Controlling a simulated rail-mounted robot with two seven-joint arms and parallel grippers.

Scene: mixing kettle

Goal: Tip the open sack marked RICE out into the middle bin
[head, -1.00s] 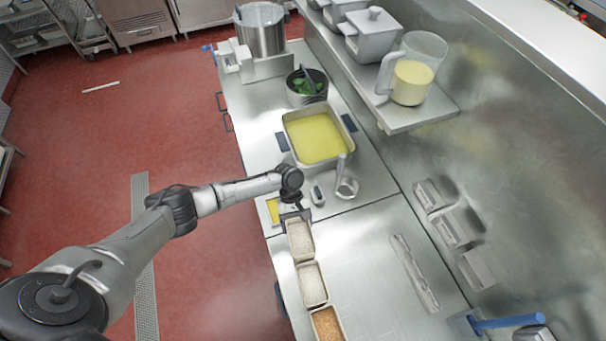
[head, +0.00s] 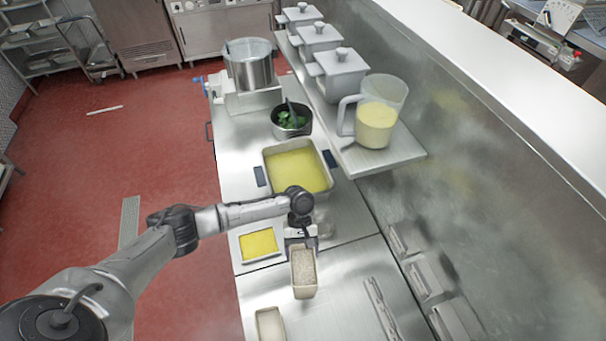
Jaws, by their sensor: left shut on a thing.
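My left gripper (head: 301,240) is shut on the far end of a small pale bin (head: 304,291) filled with whitish grain. The bin appears raised above the steel counter, roughly level, with its grain inside. A second small pale bin (head: 270,325) with whitish contents sits nearer, at the bottom edge and partly cut off. No sack and no RICE marking can be made out in view. My right gripper is out of view.
A shallow tray of yellow stuff (head: 260,245) lies left of the gripper. A larger pan of yellow liquid (head: 297,168), a dark pot with greens (head: 291,120) and a steel kettle (head: 250,66) stand beyond. A wall shelf (head: 385,160) holds a jug (head: 376,115).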

